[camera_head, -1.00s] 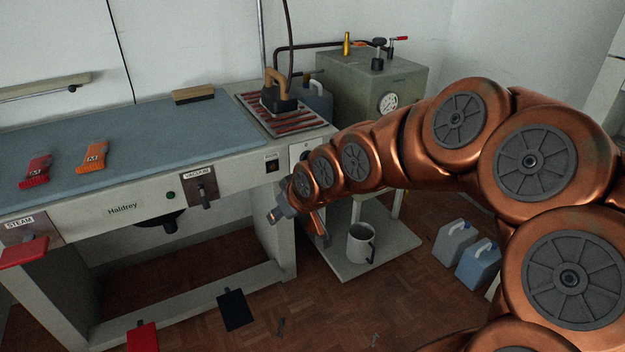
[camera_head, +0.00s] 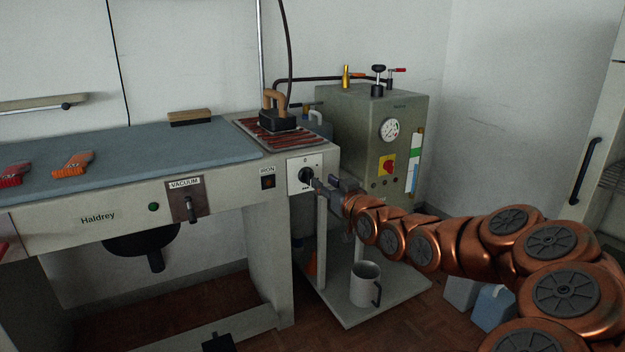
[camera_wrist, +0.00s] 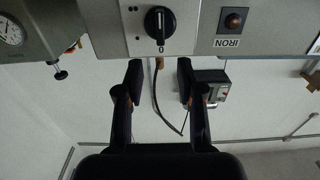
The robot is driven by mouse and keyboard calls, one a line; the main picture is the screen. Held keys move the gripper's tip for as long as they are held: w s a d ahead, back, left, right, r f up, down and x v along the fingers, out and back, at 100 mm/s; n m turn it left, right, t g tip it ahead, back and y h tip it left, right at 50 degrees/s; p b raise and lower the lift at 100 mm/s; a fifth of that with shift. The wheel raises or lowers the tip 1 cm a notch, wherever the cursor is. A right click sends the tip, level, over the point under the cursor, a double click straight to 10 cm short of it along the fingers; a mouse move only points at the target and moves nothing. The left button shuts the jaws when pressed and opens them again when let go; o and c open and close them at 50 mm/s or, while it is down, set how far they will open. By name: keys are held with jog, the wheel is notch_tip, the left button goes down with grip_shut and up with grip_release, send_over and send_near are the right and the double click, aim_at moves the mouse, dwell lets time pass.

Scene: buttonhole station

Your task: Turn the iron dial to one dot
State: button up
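The iron dial (camera_head: 305,175) is a round black knob on a white plate at the right end of the ironing table's front panel. In the wrist view, which is upside down, the dial (camera_wrist: 158,22) is near the top centre. Its white pointer line is towards the picture's bottom.
The IRON switch (camera_head: 268,182) is beside the dial. The iron (camera_head: 276,121) rests on its stand above. A grey-green boiler (camera_head: 350,115) with a gauge stands behind right. The vacuum lever (camera_head: 191,210) is further left.

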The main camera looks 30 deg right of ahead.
aim_at(310, 172)
jog(key=shift+w+d+b, duration=0.15)
jog(key=shift+w+b, duration=0.05)
jog(key=shift+w, duration=1.6)
jog(key=shift+w+d+b, duration=0.1)
jog(key=shift+w+b, duration=0.1)
jog(key=shift+w, duration=1.55)
grip_shut()
